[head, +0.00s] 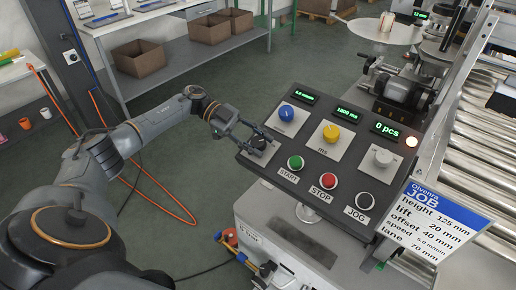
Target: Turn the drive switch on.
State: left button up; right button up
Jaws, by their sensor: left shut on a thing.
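A dark sloped control panel (300,180) stands in the middle of the head view. A black rotary switch (258,144) sits on a pale plate at the panel's left edge, left of the green START button (295,163). It appears to be the drive switch. My left gripper (261,139) reaches in from the left and is shut on this switch. The fingers partly cover the switch, so its pointer and label cannot be read. My right gripper is out of view.
Green displays are lit, one reading 0 pcs. A job card (437,225) stands right; a roller conveyor (480,130) runs behind.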

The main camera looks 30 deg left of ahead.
pick_arm(q)
jog(key=shift+d+m+g, duration=0.1)
jog(key=shift+m+g, duration=0.3)
jog(key=o, duration=1.2)
jog(key=v, duration=1.2)
jog(key=shift+r, duration=0.1)
